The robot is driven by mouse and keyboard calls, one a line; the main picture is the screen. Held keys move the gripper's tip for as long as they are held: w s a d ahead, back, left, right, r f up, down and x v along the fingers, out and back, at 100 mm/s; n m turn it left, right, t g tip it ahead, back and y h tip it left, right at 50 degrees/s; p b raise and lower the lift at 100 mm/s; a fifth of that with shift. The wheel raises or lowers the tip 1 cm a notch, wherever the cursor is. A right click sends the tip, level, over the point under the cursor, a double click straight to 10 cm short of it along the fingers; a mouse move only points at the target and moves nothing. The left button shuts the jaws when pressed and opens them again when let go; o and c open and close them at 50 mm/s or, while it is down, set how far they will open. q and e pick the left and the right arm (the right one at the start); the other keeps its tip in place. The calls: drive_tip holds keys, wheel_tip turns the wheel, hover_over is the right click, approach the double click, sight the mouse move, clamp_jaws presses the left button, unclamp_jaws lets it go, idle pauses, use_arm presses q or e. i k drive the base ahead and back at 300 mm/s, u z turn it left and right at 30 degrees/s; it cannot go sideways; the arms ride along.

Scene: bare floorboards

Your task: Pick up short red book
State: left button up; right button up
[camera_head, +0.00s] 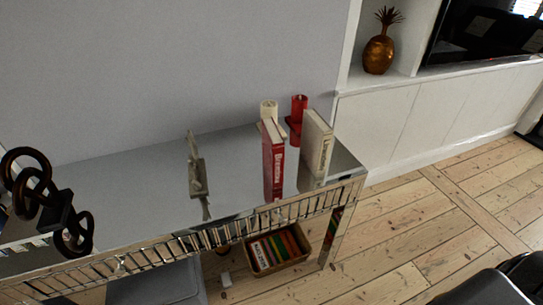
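A red book (273,162) with pale page edges stands upright on the mirrored console table (235,180), near its right end. Its spine faces the camera and carries light lettering. A cream book (318,146) stands upright to its right, with a gap between them at the front. Neither of my grippers can be made out in the head view.
A cream candle (268,109) and a red holder (298,112) stand behind the books. A figurine (196,170) stands left of them; a dark chain sculpture (45,195) is at far left. A book basket (277,251) sits below.

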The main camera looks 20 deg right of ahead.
sight(273, 144)
drive_tip(key=z, duration=2.9)
drive_tip(key=i, duration=2.3)
drive_tip(key=u, duration=2.85)
